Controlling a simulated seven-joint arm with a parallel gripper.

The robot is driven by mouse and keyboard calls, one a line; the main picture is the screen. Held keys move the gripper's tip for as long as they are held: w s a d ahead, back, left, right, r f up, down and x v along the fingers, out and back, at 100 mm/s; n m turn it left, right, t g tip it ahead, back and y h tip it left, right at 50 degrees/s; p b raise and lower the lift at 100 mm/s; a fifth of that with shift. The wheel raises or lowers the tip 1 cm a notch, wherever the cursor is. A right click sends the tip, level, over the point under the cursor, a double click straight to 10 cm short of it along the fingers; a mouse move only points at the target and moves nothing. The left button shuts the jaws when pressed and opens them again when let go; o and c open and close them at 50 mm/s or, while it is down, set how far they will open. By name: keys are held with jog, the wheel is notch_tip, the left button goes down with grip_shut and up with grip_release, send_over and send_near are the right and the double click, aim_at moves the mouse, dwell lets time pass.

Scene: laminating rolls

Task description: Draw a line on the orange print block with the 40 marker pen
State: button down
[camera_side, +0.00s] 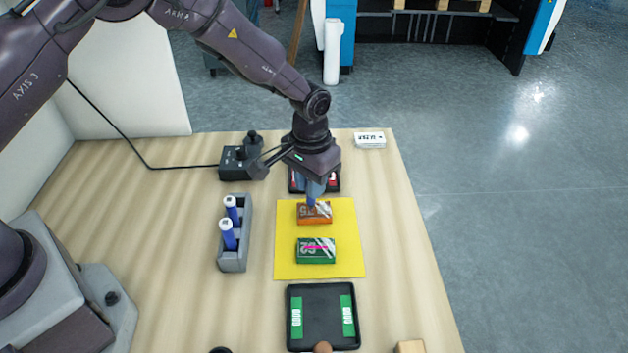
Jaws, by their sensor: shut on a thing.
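The orange print block (314,218) lies on the yellow mat (345,228), near its far edge. It has a grey-white striped corner and a printed number that is hard to read. My gripper (313,186) is directly above it, pointing down and shut on a blue marker pen (312,204). The pen's lower end is at the orange block's top; I cannot tell whether it touches. The pen's number is not readable, and no line on the orange block can be made out. A green print block (316,257) nearer the camera bears a magenta line.
A grey pen rack (234,262) left of the mat holds two white-capped blue pens (228,236). A black tray (322,318) with green pieces lies in front. Behind my gripper is a dark tray (333,183). A white block (370,140) sits at the far right edge.

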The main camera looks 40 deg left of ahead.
jog(key=shift+s+a, duration=0.35)
jog(key=shift+s, duration=0.05)
jog(key=shift+s+a, duration=0.2)
dwell(0.3)
notch_tip(320, 180, up, 6)
dwell(0.6)
jog(key=s+a+r, duration=0.6)
jog(key=s+a, duration=0.3)
jog(key=a, duration=0.1)
jog(key=shift+s, duration=0.15)
jog(key=shift+r, duration=0.15)
